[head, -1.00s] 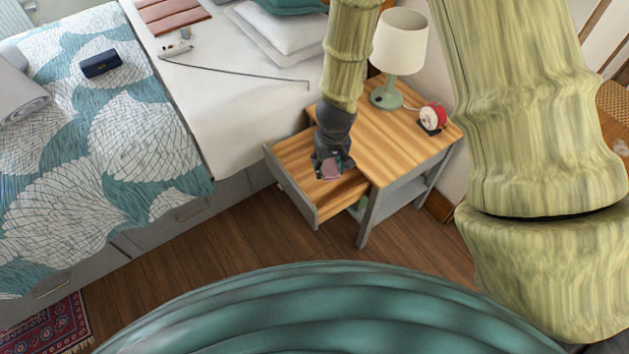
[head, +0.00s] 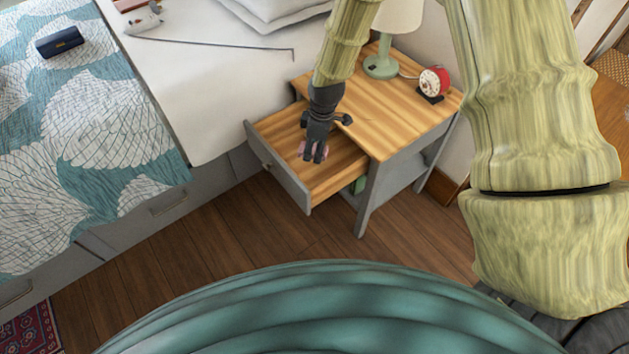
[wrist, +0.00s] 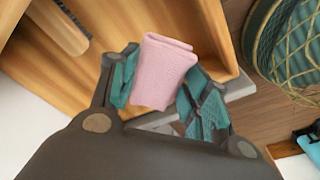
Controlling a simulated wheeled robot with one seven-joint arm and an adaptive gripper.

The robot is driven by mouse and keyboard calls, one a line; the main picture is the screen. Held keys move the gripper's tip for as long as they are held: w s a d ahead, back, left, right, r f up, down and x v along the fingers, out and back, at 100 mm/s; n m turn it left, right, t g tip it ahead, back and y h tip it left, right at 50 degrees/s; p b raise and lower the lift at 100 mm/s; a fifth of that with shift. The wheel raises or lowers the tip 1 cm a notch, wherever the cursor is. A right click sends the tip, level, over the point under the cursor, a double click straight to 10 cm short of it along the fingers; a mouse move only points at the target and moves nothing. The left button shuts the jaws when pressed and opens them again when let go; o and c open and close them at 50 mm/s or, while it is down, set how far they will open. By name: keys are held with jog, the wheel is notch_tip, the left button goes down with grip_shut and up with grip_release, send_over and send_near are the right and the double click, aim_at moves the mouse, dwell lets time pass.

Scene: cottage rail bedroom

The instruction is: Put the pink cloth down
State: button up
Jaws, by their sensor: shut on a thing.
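The pink cloth (wrist: 163,72) is a small folded piece held between the teal pads of my gripper (wrist: 155,95) in the wrist view. In the head view my gripper (head: 316,155) is over the open drawer of the nightstand, and only a bit of the cloth (head: 301,148) shows beside the fingers. The drawer (head: 344,178) has a wooden floor and grey front. I cannot tell whether the cloth touches the drawer floor.
The nightstand top (head: 400,105) carries a green lamp (head: 382,66) and a red clock (head: 433,83). The bed with a patterned cover (head: 90,140) stands on the left, with a dark blue case (head: 60,42) on it. Wooden floor (head: 215,245) lies clear in front.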

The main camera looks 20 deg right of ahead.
aim_at(315, 174)
jog(key=shift+w+d+f+n, duration=0.1)
jog(key=shift+d+f+n, duration=0.05)
jog(key=shift+f, duration=0.25)
jog(key=shift+w+d+f+n, duration=0.1)
jog(key=shift+d+f+n, duration=0.05)
jog(key=shift+f, duration=0.25)
jog(key=shift+f+b, duration=0.55)
jog(key=shift+f, duration=4.15)
jog(key=shift+f, duration=0.15)
jog(key=o, duration=1)
jog(key=shift+o, duration=0.2)
jog(key=r, duration=0.4)
jog(key=d+r, duration=0.1)
jog(key=r, duration=0.3)
jog(key=r+p, duration=0.1)
jog(key=r, duration=0.3)
jog(key=shift+s+d+r, duration=0.1)
jog(key=shift+s+d, duration=0.05)
jog(key=shift+s, duration=0.2)
